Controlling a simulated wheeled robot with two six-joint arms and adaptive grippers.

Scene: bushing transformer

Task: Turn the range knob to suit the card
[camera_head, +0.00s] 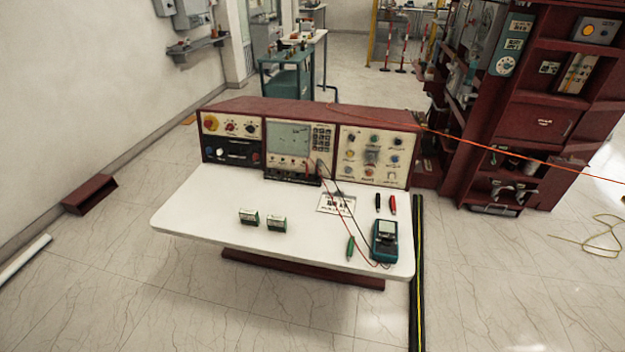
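A white card with dark print (328,207) lies on the white bench top (200,220), right of centre; its text is too small to read. A teal handheld meter (384,240) with a small display at its top lies near the bench's right front corner. Its dial is too small for me to tell the setting. I cannot tell which knob is the range knob. Neither of my grippers is in view.
Two green blocks (249,217) (276,224) sit at the bench's middle. Black (377,202) and red (393,205) probes lie behind the meter. A green-handled probe (350,249) and loose leads lie left of it. A dark red rack (530,110) stands at right.

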